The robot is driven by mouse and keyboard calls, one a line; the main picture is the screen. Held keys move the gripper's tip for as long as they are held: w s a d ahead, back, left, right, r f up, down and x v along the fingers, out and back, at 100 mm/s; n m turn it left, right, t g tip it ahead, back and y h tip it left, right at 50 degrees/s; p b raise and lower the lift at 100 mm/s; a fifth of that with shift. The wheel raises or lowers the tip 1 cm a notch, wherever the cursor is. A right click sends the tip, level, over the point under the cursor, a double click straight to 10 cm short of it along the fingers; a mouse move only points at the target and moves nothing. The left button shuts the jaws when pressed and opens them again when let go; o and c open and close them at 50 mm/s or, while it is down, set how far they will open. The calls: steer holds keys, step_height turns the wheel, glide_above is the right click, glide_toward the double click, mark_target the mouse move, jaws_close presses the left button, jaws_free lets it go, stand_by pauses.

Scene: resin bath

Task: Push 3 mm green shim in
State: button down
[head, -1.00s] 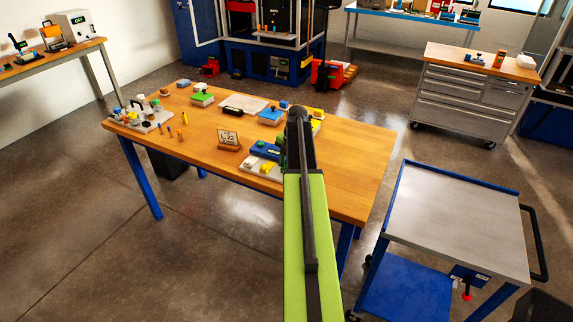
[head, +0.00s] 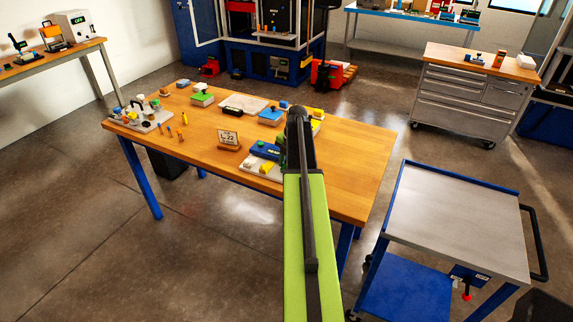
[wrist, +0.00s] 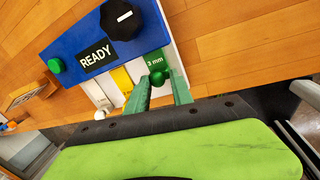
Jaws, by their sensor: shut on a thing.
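The green 3 mm shim (wrist: 153,59) shows in the wrist view at the right end of a blue device (wrist: 85,48) on a white base. Its inner end meets the blue body; how deep it sits I cannot tell. A green ball knob (wrist: 158,77) is at its near end. My gripper (wrist: 162,82) has its two green fingers at this knob and is shut on it. A yellow shim (wrist: 122,78) and a white shim (wrist: 99,93) lie to its left. In the head view my arm hides the gripper and part of the blue device (head: 264,150).
The device has a READY label (wrist: 96,56), a black knob (wrist: 122,19) and a green button (wrist: 55,65). A small sign (head: 229,138) stands left of it on the wooden table (head: 350,155). The table's right part is clear. A metal cart (head: 455,220) stands to the right.

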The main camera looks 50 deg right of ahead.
steer(key=c, duration=1.3)
jaws_free()
steer(key=shift+w+d, duration=0.15)
steer(key=shift+o, duration=0.2)
steer(key=s+r+p, duration=0.1)
steer(key=r+p, duration=0.7)
steer(key=s+r+p, duration=0.2)
steer(key=r+p, duration=0.7)
steer(key=shift+s+d, duration=0.2)
steer(key=shift+s, duration=0.05)
